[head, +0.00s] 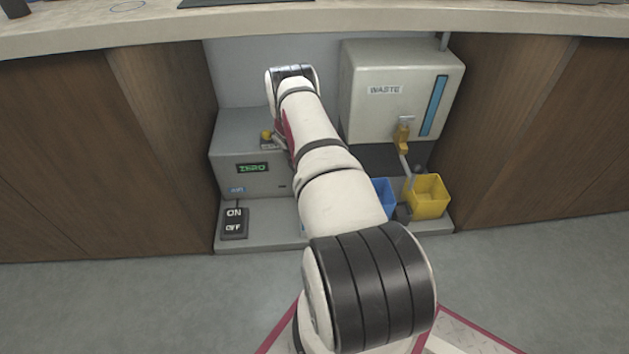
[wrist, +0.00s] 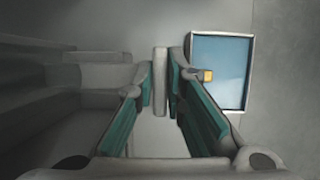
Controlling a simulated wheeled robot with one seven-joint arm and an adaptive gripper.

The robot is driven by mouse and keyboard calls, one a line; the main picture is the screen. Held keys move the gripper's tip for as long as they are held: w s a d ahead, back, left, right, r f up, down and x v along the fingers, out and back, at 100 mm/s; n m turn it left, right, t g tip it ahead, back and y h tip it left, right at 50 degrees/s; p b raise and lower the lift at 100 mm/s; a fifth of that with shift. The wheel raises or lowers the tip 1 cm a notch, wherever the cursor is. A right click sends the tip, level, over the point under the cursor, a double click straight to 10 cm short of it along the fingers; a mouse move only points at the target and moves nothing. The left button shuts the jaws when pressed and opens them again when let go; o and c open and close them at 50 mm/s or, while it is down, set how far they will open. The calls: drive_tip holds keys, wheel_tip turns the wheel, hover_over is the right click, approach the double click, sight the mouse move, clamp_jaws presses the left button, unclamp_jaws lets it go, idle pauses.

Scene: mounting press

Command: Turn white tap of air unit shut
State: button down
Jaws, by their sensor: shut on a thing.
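The air unit (head: 225,165) is a grey box with a lit green display, standing low in the recess on the left. In the wrist view my gripper (wrist: 160,82) has its two teal-lined fingers on either side of a pale upright bar, which looks like the handle of the white tap (wrist: 160,108). The fingers are closed on this bar. In the head view my own arm reaches into the recess and hides the gripper and the tap. The tap's body and exact angle cannot be made out.
To the right hangs a white WASTE tank (head: 365,107) with a yellow tap (head: 402,138). Blue (head: 383,193) and yellow (head: 427,197) bins stand below. An ON/OFF switch (head: 234,222) is at front left. Wooden cabinets flank the recess; a counter (head: 150,33) overhangs it.

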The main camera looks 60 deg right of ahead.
idle(0.3)
drive_tip(key=c, duration=1.7)
unclamp_jaws()
